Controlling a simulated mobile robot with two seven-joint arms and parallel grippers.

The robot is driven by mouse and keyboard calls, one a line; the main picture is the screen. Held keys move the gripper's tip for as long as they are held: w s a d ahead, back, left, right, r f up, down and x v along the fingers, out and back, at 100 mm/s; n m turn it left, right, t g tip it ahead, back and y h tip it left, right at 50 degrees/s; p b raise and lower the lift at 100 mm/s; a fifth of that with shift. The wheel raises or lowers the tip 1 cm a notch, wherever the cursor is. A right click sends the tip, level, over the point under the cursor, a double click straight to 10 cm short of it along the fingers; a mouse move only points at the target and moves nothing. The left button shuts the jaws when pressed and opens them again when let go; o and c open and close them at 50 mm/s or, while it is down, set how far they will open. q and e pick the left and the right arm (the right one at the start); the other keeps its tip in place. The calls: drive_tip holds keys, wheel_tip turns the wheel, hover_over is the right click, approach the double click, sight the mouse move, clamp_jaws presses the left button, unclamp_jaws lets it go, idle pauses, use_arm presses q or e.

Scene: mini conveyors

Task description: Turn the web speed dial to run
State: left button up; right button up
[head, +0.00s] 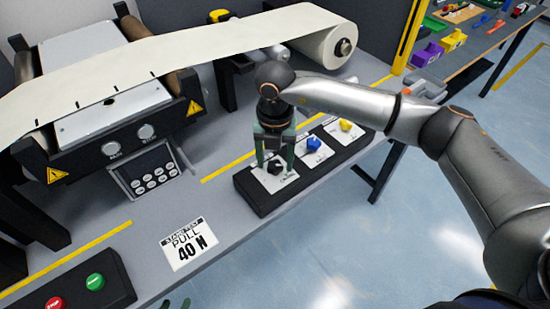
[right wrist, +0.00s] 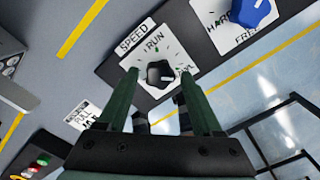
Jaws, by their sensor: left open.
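The web speed dial is a black knob (right wrist: 160,73) on a white plate marked SPEED, with RUN at its top in the right wrist view. Its white mark points right, towards a partly hidden word and away from RUN. The dial also shows in the head view (head: 275,167), at the left end of a black panel. My right gripper (head: 274,158) points down over it, its green fingers apart on either side of the knob; the right wrist view (right wrist: 157,88) shows gaps beside the knob. Green fingertips of my left gripper (head: 176,304) show at the bottom edge.
A blue knob (head: 313,143) and a yellow knob (head: 346,125) sit on the same panel (head: 262,205). A red button (head: 55,304) and green button (head: 95,282) are at lower left. A keypad (head: 152,171) stands behind. The bench around the 40 N label (head: 189,244) is clear.

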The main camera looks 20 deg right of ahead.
clamp_jaws()
idle(0.3)
